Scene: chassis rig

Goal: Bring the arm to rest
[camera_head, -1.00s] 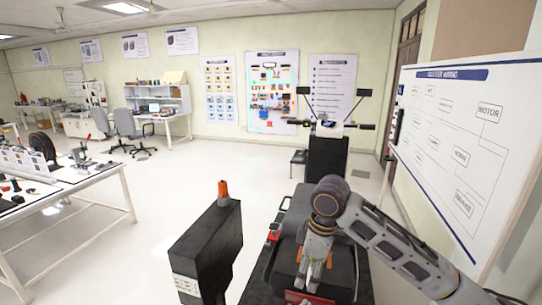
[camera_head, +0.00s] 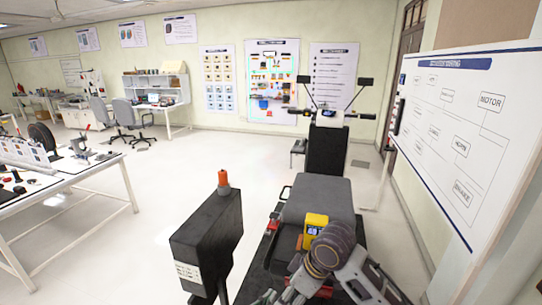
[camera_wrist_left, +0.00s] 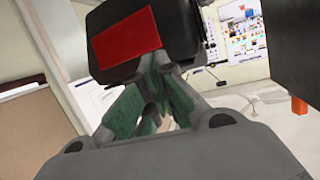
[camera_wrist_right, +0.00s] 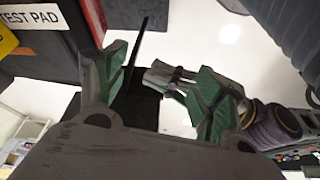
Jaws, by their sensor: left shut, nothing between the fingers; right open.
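My right gripper (camera_wrist_right: 158,62) is open and empty in the right wrist view. Another grey gripper and arm of mine appear beyond its fingers there.
A yellow meter (camera_head: 316,224) stands on the rig, just behind my wrist, by a grey padded seat (camera_head: 318,196). A black box with an orange tip (camera_head: 207,242) stands left of the rig. A white workbench (camera_head: 98,172) is at the left, a whiteboard (camera_head: 455,130) at the right.

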